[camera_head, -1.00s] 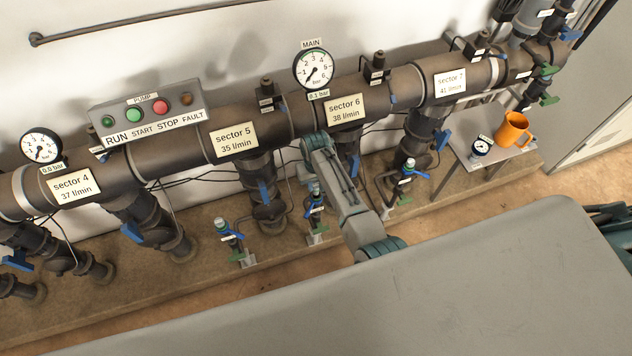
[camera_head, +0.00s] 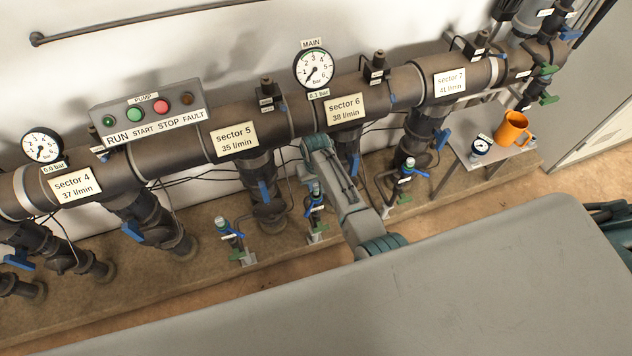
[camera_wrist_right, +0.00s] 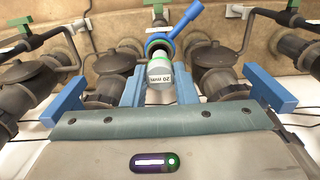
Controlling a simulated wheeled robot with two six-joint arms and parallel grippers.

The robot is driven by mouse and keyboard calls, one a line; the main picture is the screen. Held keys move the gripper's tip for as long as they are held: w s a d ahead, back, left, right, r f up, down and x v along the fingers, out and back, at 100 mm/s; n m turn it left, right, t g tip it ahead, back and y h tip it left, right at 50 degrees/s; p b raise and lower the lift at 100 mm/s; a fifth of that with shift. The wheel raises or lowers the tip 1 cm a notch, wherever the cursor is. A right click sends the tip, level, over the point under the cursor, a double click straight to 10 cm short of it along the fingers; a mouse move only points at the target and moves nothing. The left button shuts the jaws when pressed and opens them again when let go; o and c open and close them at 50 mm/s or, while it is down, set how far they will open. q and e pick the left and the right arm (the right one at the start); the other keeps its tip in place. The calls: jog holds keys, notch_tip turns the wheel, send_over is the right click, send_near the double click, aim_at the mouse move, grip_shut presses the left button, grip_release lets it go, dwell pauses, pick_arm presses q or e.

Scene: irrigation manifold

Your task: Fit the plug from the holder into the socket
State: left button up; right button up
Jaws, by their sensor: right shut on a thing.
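The plug is a pale grey cylinder (camera_wrist_right: 160,72) marked "20 mm" in the right wrist view. My right gripper (camera_wrist_right: 160,88) has its two blue fingers on either side of the plug and is shut on it. Beyond the plug is a green-ringed socket (camera_wrist_right: 157,44) on a small fitting with a blue lever (camera_wrist_right: 186,32). The plug lines up with the ring, but I cannot tell how far it is inside. In the head view the arm partly hides this fitting (camera_head: 316,208), below the sector 6 pipe. My left gripper is not in view.
Similar small fittings stand to the left (camera_head: 230,238) and right (camera_head: 406,175). Thick pipes with blue valve handles (camera_head: 265,191) flank the work spot. A small table (camera_head: 470,158) with an orange mug (camera_head: 512,129) and a gauge stands at the right.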

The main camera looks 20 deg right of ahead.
jog(key=shift+f, duration=0.6)
dwell(0.7)
jog(key=shift+f+b, duration=0.35)
jog(key=shift+f+b, duration=0.5)
jog(key=shift+f, duration=0.35)
dwell(0.9)
jog(key=o, duration=1.4)
jog(key=shift+r, duration=0.15)
